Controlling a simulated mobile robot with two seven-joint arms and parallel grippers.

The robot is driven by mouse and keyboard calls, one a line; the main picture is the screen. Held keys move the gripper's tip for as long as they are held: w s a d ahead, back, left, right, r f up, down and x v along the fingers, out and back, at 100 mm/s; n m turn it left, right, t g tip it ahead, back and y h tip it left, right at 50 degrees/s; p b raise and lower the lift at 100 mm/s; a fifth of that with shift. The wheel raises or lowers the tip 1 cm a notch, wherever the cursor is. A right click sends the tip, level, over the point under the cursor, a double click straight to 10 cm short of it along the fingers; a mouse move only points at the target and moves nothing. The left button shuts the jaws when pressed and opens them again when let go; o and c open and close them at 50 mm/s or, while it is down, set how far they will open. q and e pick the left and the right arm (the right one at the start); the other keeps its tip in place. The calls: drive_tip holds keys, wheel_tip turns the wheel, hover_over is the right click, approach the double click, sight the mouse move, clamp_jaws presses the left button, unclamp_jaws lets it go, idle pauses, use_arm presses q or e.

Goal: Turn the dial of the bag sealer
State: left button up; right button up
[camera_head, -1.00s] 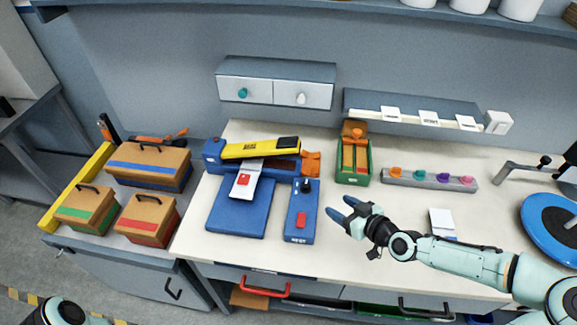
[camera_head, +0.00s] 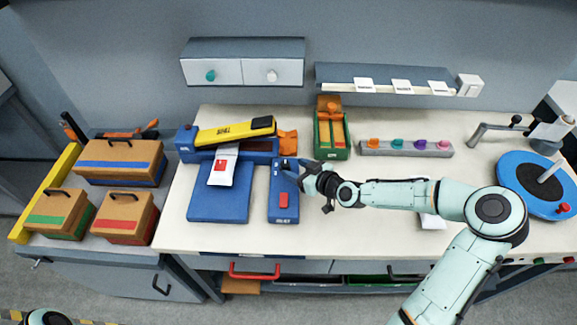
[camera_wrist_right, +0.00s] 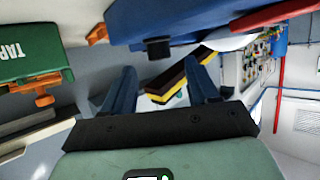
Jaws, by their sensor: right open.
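The bag sealer is blue with a yellow, black-tipped arm (camera_head: 235,131). A blue control box (camera_head: 284,212) with a red switch (camera_head: 284,200) lies in front of it. In the right wrist view the black dial (camera_wrist_right: 158,48) stands out from the blue box (camera_wrist_right: 190,18), ahead of and between the fingertips as seen there. Contact with the dial cannot be told. My left gripper is out of view.
A white pouch (camera_head: 221,168) lies across the sealer and a blue plate (camera_head: 215,205). A green tape holder (camera_head: 333,150) stands just behind my right gripper. A grey strip with coloured knobs (camera_head: 405,148) is to the right.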

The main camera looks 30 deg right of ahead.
sight(286, 164)
drive_tip(key=shift+x, duration=2.2)
drive_tip(key=shift+r, duration=0.1)
drive_tip(key=c, duration=1)
